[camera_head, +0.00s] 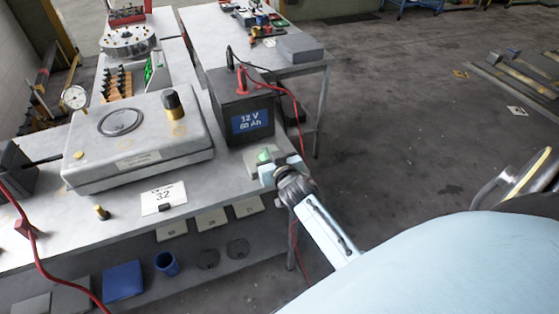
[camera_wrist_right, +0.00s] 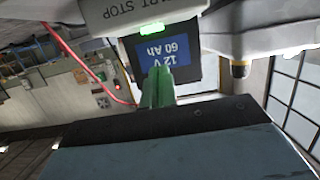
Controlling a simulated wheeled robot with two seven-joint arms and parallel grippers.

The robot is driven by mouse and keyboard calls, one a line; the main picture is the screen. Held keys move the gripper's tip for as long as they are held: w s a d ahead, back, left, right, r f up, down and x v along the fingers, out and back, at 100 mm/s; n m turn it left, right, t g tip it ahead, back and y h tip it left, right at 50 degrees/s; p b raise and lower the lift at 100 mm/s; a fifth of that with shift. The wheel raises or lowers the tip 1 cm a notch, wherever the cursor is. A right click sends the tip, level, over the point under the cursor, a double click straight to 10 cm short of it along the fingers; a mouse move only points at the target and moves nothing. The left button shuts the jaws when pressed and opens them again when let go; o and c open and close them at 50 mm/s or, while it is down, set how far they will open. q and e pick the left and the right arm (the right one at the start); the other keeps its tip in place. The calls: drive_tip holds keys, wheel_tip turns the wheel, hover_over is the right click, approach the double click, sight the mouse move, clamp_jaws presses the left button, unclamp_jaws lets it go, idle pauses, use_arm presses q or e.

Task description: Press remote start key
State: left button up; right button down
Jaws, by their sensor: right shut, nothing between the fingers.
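My right gripper (camera_wrist_right: 159,72) has green fingers, shut and empty, pointing toward that box. A gap shows between the fingertips and the lit key in this view. In the head view my right gripper (camera_head: 268,166) is at the right end of the bench, over the pale box, with a green patch there; contact is hard to tell. My left gripper is not in view.
A black 12 V 60 Ah battery (camera_head: 238,108) with red and black leads stands just behind the gripper. A grey metal case (camera_head: 140,143) and a card marked 32 (camera_head: 163,197) lie to the left on the bench (camera_head: 120,218). Open floor (camera_head: 400,130) is to the right.

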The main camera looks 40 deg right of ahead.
drive_tip(key=v, duration=0.8)
drive_tip(key=shift+w+r, duration=0.1)
drive_tip(key=shift+w, duration=0.05)
idle(0.5)
drive_tip(key=s+a+f+n+g+y+b, duration=0.15)
drive_tip(key=s+f, duration=0.25)
drive_tip(key=f, duration=0.6)
drive_tip(key=s+a+f+g+y+b, duration=0.1)
drive_tip(key=s+a+f+g, duration=0.3)
drive_tip(key=f, duration=0.6)
drive_tip(key=s+a+f+n+g+y+b, duration=0.1)
drive_tip(key=s+f, duration=0.4)
drive_tip(key=f, duration=0.6)
drive_tip(key=s+f+g+b, duration=0.1)
drive_tip(key=s+f+g, duration=0.1)
drive_tip(key=s+f, duration=0.3)
drive_tip(key=s+f+n+g+b, duration=0.1)
drive_tip(key=s+f+g, duration=0.2)
drive_tip(key=s, duration=1.1)
drive_tip(key=s+f+n+g+b, duration=0.1)
drive_tip(key=s+f+g, duration=0.1)
drive_tip(key=s+f, duration=0.7)
drive_tip(key=shift+s+d, duration=0.15)
drive_tip(key=shift+s, duration=0.2)
